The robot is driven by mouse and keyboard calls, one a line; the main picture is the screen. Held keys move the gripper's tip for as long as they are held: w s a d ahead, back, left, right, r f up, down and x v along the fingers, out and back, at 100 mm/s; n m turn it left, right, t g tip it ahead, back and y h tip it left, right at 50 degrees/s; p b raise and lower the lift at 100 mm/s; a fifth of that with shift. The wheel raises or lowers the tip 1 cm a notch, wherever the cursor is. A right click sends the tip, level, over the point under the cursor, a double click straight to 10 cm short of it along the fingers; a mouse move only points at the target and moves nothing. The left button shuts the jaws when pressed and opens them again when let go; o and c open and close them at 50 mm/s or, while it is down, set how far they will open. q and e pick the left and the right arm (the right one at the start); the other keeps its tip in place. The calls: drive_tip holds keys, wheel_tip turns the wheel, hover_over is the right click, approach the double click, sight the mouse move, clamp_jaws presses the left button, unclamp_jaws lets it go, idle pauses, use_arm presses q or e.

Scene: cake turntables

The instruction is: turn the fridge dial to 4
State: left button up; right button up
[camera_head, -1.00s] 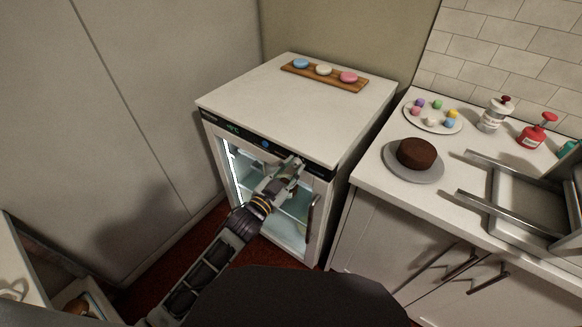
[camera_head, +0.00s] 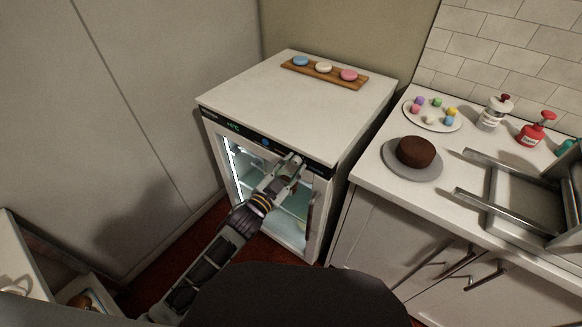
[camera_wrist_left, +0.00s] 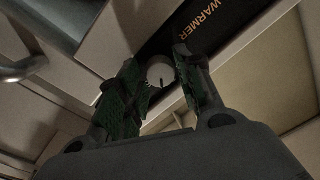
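The white fridge (camera_head: 225,150) has a glass door and a black top strip (camera_head: 245,135) with a small lit green readout (camera_head: 233,127), whose figures are too small to read surely. My left gripper (camera_head: 292,162) is at the right part of this strip and hides the dial in the head view. In the left wrist view, the pale round dial (camera_wrist_left: 160,72) with a dark mark lies between the two fingers of my left gripper (camera_wrist_left: 158,75). They look closed in on its sides. The word WARMER stands on the strip beside it. My right gripper is not in view.
A wooden board (camera_head: 325,77) with three macarons lies on the fridge top. To the right, a counter (camera_head: 370,172) bears a chocolate cake (camera_head: 416,152) on a grey stand, a plate (camera_head: 408,117) of small coloured sweets and bottles. A wall stands close on the left.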

use_arm(q)
drive_tip(key=shift+o, duration=0.9)
drive_tip(key=shift+v, duration=0.95)
drive_tip(key=v, duration=1)
